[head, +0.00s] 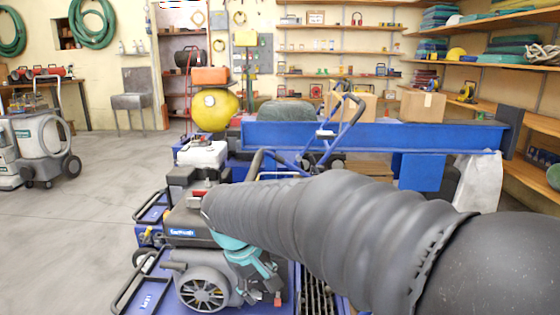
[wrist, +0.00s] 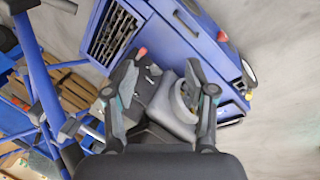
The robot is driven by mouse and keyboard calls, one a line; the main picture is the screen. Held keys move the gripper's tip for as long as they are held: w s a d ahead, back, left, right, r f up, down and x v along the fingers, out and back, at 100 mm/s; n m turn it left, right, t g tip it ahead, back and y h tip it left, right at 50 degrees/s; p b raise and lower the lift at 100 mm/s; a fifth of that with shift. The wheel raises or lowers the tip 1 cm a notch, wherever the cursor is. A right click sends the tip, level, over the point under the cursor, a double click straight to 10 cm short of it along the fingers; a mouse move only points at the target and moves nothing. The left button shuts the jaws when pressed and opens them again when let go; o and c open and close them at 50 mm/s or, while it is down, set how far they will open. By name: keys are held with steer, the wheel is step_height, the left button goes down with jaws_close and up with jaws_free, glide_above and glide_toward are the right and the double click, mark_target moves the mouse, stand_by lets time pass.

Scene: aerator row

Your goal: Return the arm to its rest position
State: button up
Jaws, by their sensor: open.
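My arm, in a ribbed black sleeve, reaches from the lower right across the head view, with its far end over a blue aerator (head: 150,236). My gripper (wrist: 161,76) is open in the wrist view, its two fingers spread and nothing held between them. Below and between the fingers is the aerator's grey and black engine (wrist: 170,105); I cannot tell the exact gap. In the head view teal and grey gripper parts show beside the engine (head: 190,225), partly hidden by my sleeve. The blue aerator body also shows in the wrist view (wrist: 190,35).
A blue beam (head: 370,136) runs across behind my arm. A white bag (head: 480,180) hangs at right. Several machines stand close behind the aerator. A grey machine (head: 38,145) stands at far left, a sink (head: 130,101) at the wall. The floor (head: 70,235) at left is clear.

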steer(key=s+d+r+m+t+y, duration=0.2)
steer(key=s+d+m, duration=0.5)
steer(key=s+d, duration=1)
steer(key=d+t, duration=0.1)
steer(key=d, duration=0.2)
steer(key=shift+s+m, duration=0.25)
steer(key=shift+m, duration=0.05)
